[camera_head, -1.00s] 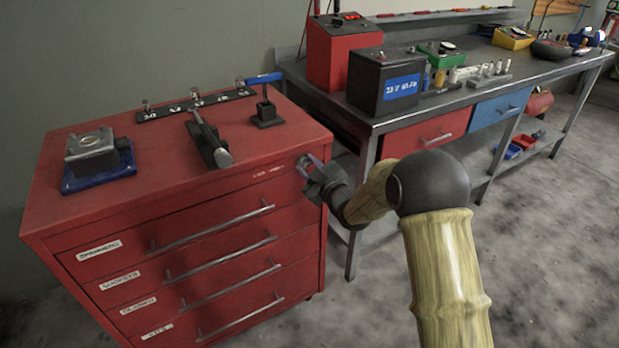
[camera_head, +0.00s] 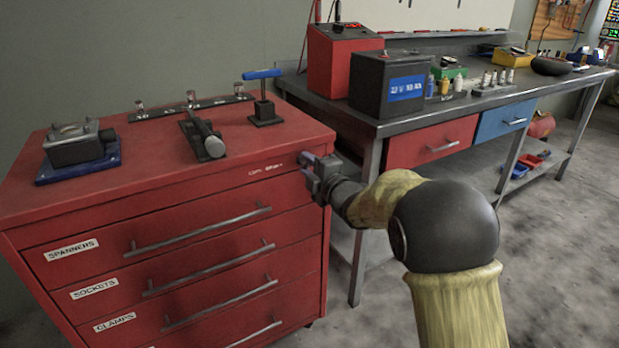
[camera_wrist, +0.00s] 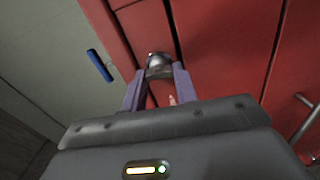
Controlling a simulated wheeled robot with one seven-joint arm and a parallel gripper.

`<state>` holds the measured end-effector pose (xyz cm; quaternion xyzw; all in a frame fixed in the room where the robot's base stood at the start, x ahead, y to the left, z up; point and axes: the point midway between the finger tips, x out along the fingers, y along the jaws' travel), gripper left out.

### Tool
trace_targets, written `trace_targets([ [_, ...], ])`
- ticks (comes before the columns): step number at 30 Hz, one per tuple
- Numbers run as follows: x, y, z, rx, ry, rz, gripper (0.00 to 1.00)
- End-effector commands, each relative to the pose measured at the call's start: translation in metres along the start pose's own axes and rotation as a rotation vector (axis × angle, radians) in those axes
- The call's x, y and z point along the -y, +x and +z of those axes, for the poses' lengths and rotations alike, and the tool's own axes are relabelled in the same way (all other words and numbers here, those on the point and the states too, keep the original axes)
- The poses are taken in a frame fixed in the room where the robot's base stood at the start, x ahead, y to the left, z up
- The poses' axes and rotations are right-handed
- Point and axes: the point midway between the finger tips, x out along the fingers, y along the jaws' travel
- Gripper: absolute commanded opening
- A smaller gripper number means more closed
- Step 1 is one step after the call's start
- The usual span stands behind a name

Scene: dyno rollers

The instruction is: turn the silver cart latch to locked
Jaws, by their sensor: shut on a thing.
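The red tool cart (camera_head: 220,190) stands at the left in the head view, with labelled drawers. The silver latch (camera_wrist: 159,62) is on the cart's front near its upper right corner, in the wrist view. My gripper (camera_head: 308,166) is at that corner in the head view, and its fingers hide the latch there. In the wrist view my gripper (camera_wrist: 158,80) has its two purple fingers on either side of the latch, shut on it. A small white mark (camera_wrist: 172,99) shows on the red panel beside it. I cannot tell the latch's exact angle.
A workbench (camera_head: 435,122) stands just right of the cart, with a black battery (camera_head: 390,84) on its near end. A blue-handled tool (camera_head: 263,75) stands on the cart top, and drawer handles (camera_head: 205,229) stick out from the front. Grey floor is open at the lower right.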

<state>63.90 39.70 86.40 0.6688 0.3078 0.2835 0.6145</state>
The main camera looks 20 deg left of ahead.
Motion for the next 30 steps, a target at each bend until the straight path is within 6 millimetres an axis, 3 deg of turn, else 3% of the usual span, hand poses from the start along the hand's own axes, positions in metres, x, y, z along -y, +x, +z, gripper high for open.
trace_targets([
  [21, 0.0039, -0.0001, -0.0013, -0.003, -0.1, -0.008, 0.06],
  [22, 0.0039, -0.0001, -0.0013, -0.003, -0.1, -0.008, 0.35],
  [24, 0.0035, -0.0001, -0.0012, -0.003, -0.1, -0.007, 0.49],
  [30, 0.002, -0.0002, -0.0002, -0.001, -0.099, -0.004, 0.51],
])
